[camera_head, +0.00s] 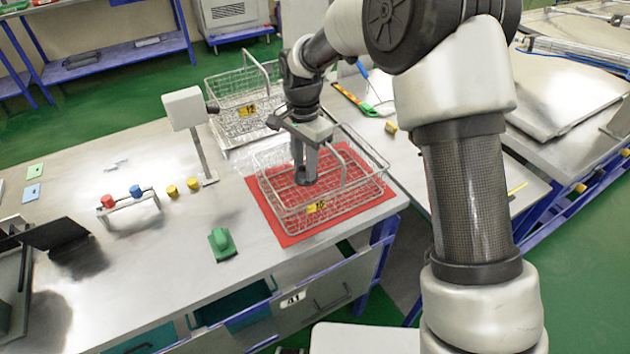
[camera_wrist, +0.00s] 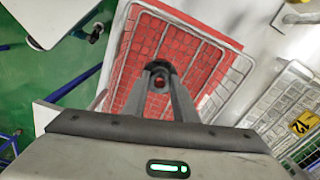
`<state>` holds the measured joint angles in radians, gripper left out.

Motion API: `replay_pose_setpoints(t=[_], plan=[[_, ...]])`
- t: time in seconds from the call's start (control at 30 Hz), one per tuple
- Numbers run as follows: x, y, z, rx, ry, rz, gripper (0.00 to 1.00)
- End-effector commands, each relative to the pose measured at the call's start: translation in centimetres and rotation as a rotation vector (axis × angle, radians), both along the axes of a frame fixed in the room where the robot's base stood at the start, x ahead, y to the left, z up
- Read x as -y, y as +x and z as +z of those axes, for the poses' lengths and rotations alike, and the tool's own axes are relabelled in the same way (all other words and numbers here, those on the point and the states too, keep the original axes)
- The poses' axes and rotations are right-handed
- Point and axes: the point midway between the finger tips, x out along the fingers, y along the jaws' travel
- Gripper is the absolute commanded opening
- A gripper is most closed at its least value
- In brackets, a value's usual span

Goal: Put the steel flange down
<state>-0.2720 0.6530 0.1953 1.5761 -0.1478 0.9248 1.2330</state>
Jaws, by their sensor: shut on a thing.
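My gripper (camera_head: 305,178) points down inside a wire basket (camera_head: 345,205) with a yellow number label. In the wrist view, its fingertips (camera_wrist: 158,84) are shut on a small dark grey ring, the steel flange (camera_wrist: 158,66), with red showing through its hole. Only a small dark part of the flange (camera_head: 300,187) shows by the fingertips in the head view. The flange is low in the basket, near its wire floor. I cannot tell whether it touches the floor. The basket stands on a red mat (camera_head: 289,240) on the steel bench.
A second wire basket (camera_head: 235,125), labelled 12, stands behind. A lamp-like post (camera_head: 198,140) is to the left. A green handled block (camera_head: 221,243), yellow caps (camera_head: 172,190) and a small rack with red and blue knobs (camera_head: 130,202) stand on the bench. The basket's handle rises beside my fingers.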

Motion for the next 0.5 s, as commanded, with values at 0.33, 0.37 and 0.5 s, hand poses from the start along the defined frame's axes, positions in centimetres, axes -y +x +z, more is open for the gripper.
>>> replay_pose_setpoints(t=[0.33,0.37,0.5], plan=[[0.1,0.0,-4.9,-0.002,-0.001,0.001,0.0],[0.1,0.0,-5.1,-0.002,-0.001,0.001,0.0],[0.1,-0.1,-6.8,-0.004,0.0,0.002,0.0]])
